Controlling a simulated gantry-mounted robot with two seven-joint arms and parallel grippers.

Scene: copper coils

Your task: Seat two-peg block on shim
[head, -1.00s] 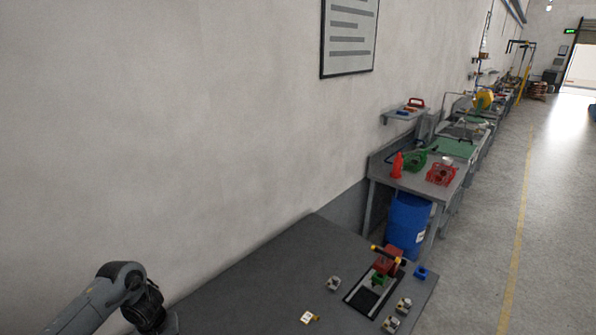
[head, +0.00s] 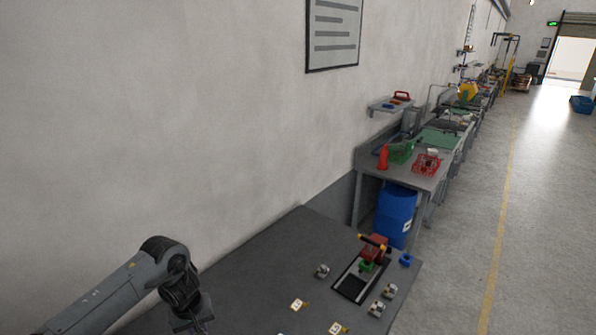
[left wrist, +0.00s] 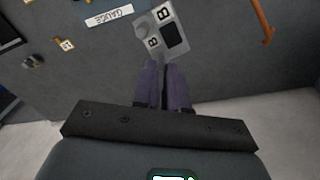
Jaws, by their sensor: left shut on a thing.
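In the left wrist view, my left gripper (left wrist: 165,68) has its dark purple fingers close together, shut on a grey block (left wrist: 147,40). In the head view the tagged pieces also show, one (head: 298,305) left of the other (head: 337,328). I cannot tell which piece is the shim. My right gripper is not visible.
The table (head: 255,270) has a black-framed fixture (head: 350,285) with red and green parts, several small grey-white blocks (head: 322,271) and a blue piece (head: 406,259). A wall stands behind. The wrist view shows a "GAUGE" label (left wrist: 108,17) and an orange bar (left wrist: 263,20).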

